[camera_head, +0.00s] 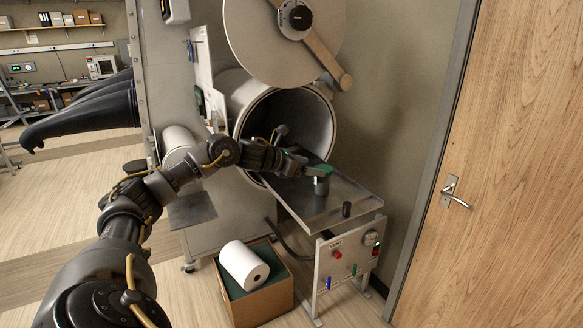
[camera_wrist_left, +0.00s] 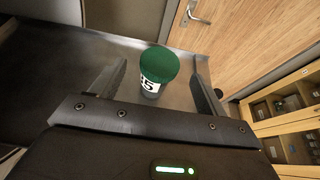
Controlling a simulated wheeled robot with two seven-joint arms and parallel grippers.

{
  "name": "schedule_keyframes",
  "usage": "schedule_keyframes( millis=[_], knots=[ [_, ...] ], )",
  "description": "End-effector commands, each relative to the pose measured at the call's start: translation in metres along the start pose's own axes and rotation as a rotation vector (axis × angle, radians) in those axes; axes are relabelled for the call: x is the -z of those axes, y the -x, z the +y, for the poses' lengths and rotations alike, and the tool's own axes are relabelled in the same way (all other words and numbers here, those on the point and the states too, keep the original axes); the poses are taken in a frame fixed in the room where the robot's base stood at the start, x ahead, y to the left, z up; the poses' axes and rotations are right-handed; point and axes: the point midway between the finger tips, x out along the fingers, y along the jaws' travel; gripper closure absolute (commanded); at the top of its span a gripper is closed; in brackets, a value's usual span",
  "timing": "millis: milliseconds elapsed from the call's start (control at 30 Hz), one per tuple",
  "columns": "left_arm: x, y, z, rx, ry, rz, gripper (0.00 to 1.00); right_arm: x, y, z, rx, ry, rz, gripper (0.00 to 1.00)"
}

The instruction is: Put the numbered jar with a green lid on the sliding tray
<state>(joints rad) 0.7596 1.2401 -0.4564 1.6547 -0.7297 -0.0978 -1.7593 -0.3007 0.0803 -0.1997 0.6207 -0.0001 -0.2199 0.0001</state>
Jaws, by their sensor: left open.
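The jar (camera_head: 321,184) has a green lid and stands upright on the sliding tray (camera_head: 325,208). In the left wrist view the jar (camera_wrist_left: 157,72) shows a white label with a black number that reads 5, partly cut off. My left gripper (camera_head: 313,171) is at the jar, and its two open fingers (camera_wrist_left: 160,85) lie on either side of it, with gaps visible between fingers and jar. The sliding tray (camera_wrist_left: 182,58) is a grey metal surface in front of the round chamber opening. My right gripper is in neither view.
The round port (camera_head: 300,115) opens behind the tray, its door (camera_head: 265,35) swung up above. A dark knob (camera_head: 347,209) stands at the tray's front corner. A control panel (camera_head: 345,255) is below. A box (camera_head: 262,300) with a white roll (camera_head: 243,265) sits on the floor.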

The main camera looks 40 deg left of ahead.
Motion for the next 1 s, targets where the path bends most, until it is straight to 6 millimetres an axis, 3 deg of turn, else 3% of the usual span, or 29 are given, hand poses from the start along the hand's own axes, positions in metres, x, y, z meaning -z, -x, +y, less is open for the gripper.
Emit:
schedule_keyframes(
  millis=[33, 200, 400, 1000],
  knots=[
    [0.006, 0.011, 0.002, -0.005, -0.006, 0.002, 0.25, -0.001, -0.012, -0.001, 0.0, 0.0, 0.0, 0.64],
    [0.006, 0.046, 0.001, -0.003, -0.005, 0.003, 0.25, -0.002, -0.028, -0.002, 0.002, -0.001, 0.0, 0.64],
    [0.004, 0.071, 0.001, -0.003, -0.001, 0.001, 0.25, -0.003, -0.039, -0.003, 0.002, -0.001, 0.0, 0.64],
    [0.0, 0.08, 0.0, 0.0, 0.001, 0.0, 0.25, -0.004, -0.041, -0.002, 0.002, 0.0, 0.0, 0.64]
  ],
)
